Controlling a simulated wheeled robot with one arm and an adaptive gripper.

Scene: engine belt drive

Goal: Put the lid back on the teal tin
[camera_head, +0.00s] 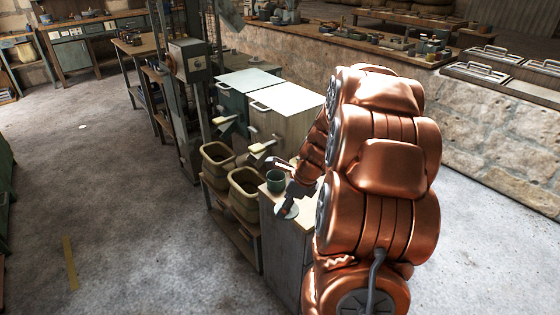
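The teal tin (275,181) stands upright on the pale top of a small cabinet, its dark open mouth facing up. A pale teal disc that looks like the lid (286,212) is just in front of the tin, to its lower right, apart from it. My gripper (291,200), small and dark grey, is directly over this disc and touches or nearly touches it. My copper arm covers part of the cabinet top. The fingers are too small to tell whether they are closed on the lid, or whether the lid rests on the top or is held above it.
The small cabinet (288,255) has little free top around the tin. Olive bins (244,190) stand on a low shelf to its left. Pale-topped cabinets (286,98) and a tall machine (189,62) stand behind. The concrete floor (120,190) at left is open.

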